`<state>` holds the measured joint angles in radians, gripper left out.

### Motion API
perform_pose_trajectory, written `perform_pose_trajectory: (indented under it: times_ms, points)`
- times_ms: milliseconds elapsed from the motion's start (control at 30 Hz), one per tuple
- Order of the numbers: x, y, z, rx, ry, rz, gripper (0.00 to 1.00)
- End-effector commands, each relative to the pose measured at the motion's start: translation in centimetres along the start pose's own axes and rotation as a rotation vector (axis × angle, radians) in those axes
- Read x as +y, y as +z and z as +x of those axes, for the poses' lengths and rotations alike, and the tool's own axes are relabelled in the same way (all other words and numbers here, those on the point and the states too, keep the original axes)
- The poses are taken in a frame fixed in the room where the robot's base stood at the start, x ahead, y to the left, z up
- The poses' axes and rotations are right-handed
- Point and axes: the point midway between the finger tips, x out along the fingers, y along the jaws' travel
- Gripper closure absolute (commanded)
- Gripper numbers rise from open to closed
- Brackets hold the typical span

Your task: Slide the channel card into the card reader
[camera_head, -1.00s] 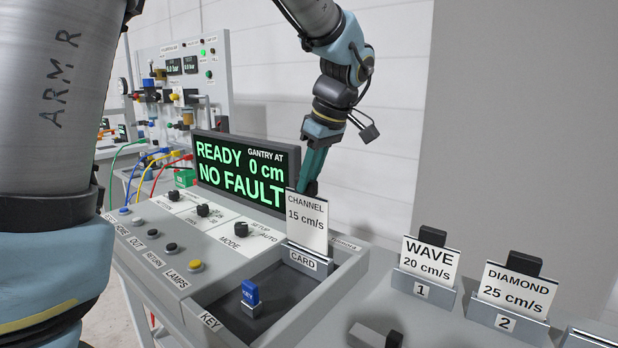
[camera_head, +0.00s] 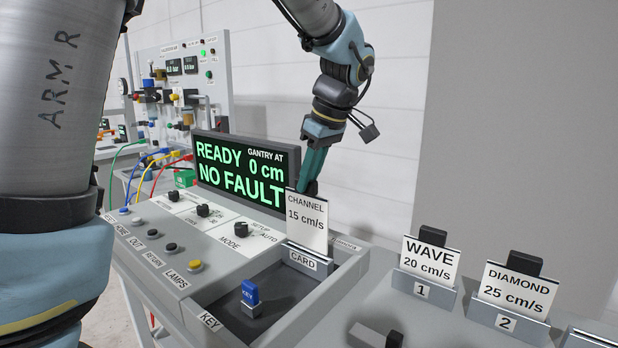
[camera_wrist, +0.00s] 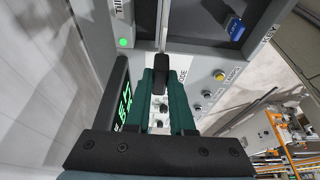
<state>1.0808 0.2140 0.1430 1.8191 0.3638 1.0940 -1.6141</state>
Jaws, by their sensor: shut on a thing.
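The channel card (camera_head: 307,222) is a white card marked "CHANNEL 15 cm/s". It stands upright at the slot of the card reader (camera_head: 303,259), labelled "CARD", and its lower edge is hidden by the reader's front. My gripper (camera_head: 308,182) is behind the card and shut on the card's dark grip tab. In the wrist view my green fingers (camera_wrist: 161,80) close on the dark tab (camera_wrist: 161,66). How deep the card sits in the slot cannot be told.
A blue key (camera_head: 250,293) stands in the console tray. The wave card (camera_head: 430,258) and diamond card (camera_head: 514,288) stand in holders at the right. The display (camera_head: 245,170) beside the gripper reads "READY 0 cm NO FAULT". Knobs and buttons line the console's left.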

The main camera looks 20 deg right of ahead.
Motion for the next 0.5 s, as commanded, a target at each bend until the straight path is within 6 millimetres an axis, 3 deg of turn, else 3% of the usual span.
perform_pose_trajectory:
  times_ms: [500]
  points:
    - [0.0,0.15,0.41,0.0,0.0,0.0,1.0]
